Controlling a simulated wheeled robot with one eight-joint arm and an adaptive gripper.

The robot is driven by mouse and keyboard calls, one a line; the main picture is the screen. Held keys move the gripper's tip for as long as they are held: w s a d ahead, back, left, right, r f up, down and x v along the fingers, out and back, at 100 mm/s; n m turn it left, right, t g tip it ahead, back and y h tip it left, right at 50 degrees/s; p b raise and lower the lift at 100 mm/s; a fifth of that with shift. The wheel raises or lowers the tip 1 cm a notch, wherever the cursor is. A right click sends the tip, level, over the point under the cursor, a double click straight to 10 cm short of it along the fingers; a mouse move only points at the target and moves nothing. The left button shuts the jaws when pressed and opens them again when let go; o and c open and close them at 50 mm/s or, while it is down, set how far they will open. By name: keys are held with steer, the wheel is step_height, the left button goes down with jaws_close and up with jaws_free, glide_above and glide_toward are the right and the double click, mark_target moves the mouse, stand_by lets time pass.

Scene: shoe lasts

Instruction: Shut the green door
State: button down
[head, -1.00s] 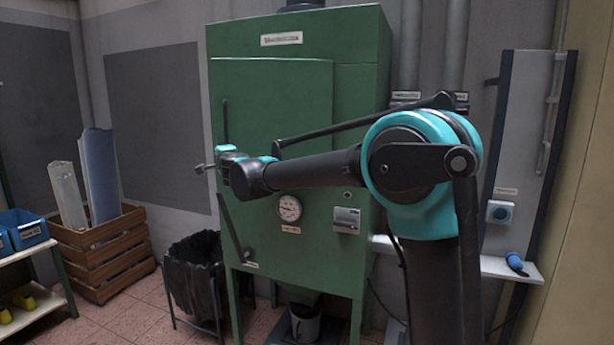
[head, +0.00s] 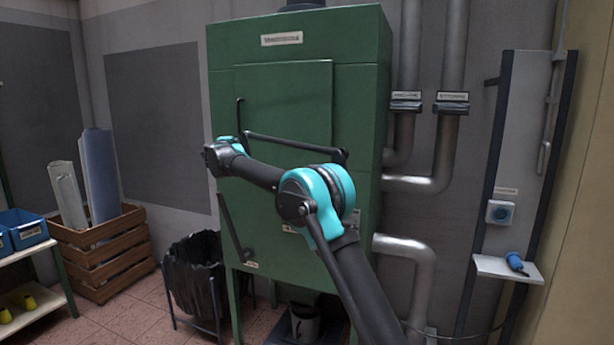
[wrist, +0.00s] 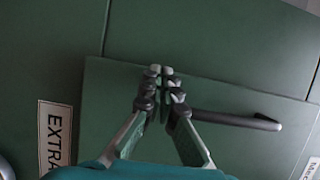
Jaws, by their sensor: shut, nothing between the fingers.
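The green door (head: 285,100) is a flat panel on the front of a tall green cabinet (head: 362,100). Its upright dark handle (head: 239,112) is near its left edge. I cannot tell whether the door is flush or slightly ajar. In the wrist view the door (wrist: 250,150) fills the lower right, with a dark bar handle (wrist: 235,120) right of my fingers. My gripper (wrist: 160,72) is shut and empty, its fingertips by a door edge; contact is unclear. In the head view my wrist hides the fingers, in front of the door's left part below the handle.
A black-lined bin (head: 195,275) stands at the cabinet's lower left, with a wooden crate (head: 105,250) farther left. Grey pipes (head: 440,150) run right of the cabinet. A small shelf (head: 507,268) holds a blue tool. Floor shows between crate and bin.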

steer(key=shift+w+d+r, duration=0.1)
steer(key=shift+w+d, duration=0.05)
steer(key=shift+w, duration=0.3)
steer(key=shift+w+d+r, duration=0.1)
steer(key=shift+w+d, duration=0.05)
steer(key=shift+w, duration=0.25)
steer(key=shift+d, duration=0.1)
steer(key=shift+f, duration=0.1)
